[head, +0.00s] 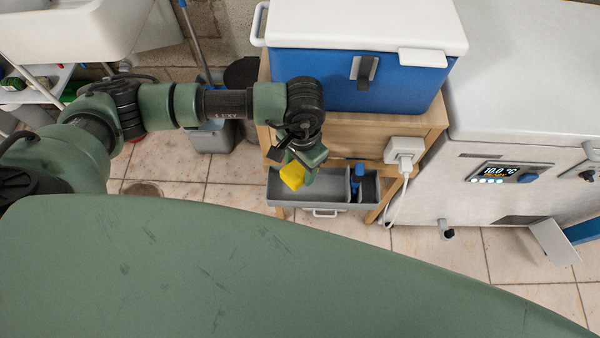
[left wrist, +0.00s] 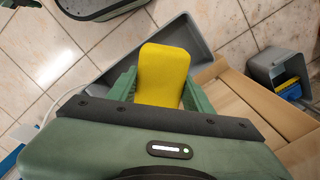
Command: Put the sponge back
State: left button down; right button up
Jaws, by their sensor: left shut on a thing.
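The yellow sponge (head: 293,176) is between the fingers of my left gripper (head: 304,164). The gripper is shut on it. In the left wrist view the sponge (left wrist: 163,75) stands out beyond the green fingers. Both are over the left, larger compartment of the grey drawer tray (head: 338,197) on the wooden stand. Whether the sponge touches the tray floor I cannot tell. In the left wrist view the grey tray (left wrist: 190,27) lies behind the sponge. My right gripper is not in view.
The tray's right compartment holds a blue item (head: 357,178). A blue cool box (head: 310,72) with a white lid stands on the wooden stand (head: 350,128). A white plug box (head: 404,150) with a cable is at the stand's right. A white machine (head: 520,90) stands further right.

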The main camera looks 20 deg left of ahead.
pick_arm(q)
jog(key=shift+f, duration=0.35)
notch_tip(320, 180, down, 4)
jog(key=shift+f+b, duration=0.65)
jog(key=shift+b, duration=0.05)
jog(key=c, duration=0.6)
grip_release()
